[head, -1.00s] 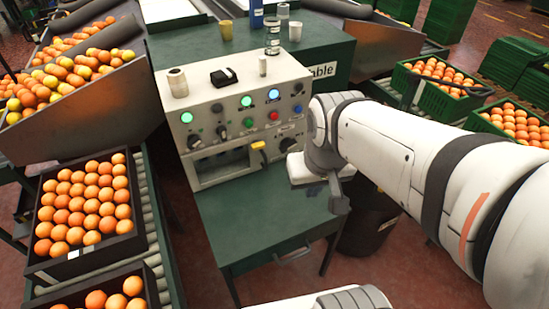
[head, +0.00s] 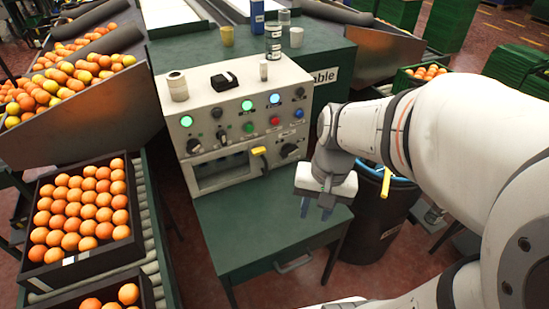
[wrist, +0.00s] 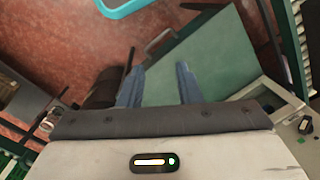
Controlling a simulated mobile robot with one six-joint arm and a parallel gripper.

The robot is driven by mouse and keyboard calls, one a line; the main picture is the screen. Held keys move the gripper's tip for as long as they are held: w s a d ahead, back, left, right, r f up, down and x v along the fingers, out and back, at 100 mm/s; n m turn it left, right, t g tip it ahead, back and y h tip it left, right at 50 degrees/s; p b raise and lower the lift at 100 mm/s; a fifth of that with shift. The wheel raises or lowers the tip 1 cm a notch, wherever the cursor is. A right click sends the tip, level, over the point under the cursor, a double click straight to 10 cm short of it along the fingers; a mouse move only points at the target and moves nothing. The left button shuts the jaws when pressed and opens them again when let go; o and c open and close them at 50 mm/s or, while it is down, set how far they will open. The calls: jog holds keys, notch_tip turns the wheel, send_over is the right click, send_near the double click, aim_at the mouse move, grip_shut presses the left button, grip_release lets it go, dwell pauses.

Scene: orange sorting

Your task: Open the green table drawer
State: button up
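The green table (head: 235,225) stands below the control panel. Its drawer front (head: 262,268) faces the camera and looks flush with the table. A grey bar handle (head: 294,263) is on the drawer front, and the handle also shows in the wrist view (wrist: 157,40). My gripper (head: 316,210) is above the right part of the tabletop, fingers pointing down, apart from the handle. In the wrist view my gripper (wrist: 158,82) has its two blue fingers spread with nothing between them. The handle lies beyond the fingertips there.
The control panel (head: 215,110) stands at the table's back. A dark bin (head: 370,225) with a blue rim is right of the table. A crate of oranges (head: 125,240) on a roller conveyor is at the left. Red floor is free in front of the table.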

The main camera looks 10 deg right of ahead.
jog(key=shift+o, duration=0.4)
notch_tip(320, 180, down, 12)
jog(key=d+m+g+y+b, duration=0.1)
jog(key=m+g+y+b, duration=0.2)
jog(key=m, duration=0.4)
jog(key=shift+w+m+g+y+b, duration=0.15)
jog(key=shift+m+g+y+b, duration=0.25)
jog(key=shift+y, duration=0.4)
jog(key=m+t+y+b, duration=1.1)
jog(key=m+t, duration=0.3)
jog(key=m, duration=1.5)
send_near(297, 264)
jog(key=x, duration=0.2)
jog(key=shift+f+x, duration=0.2)
jog(key=shift+x, duration=1.8)
jog(key=shift+f+x, duration=0.2)
jog(key=shift+x, duration=1.85)
jog(key=shift+c, duration=0.4)
grip_shut()
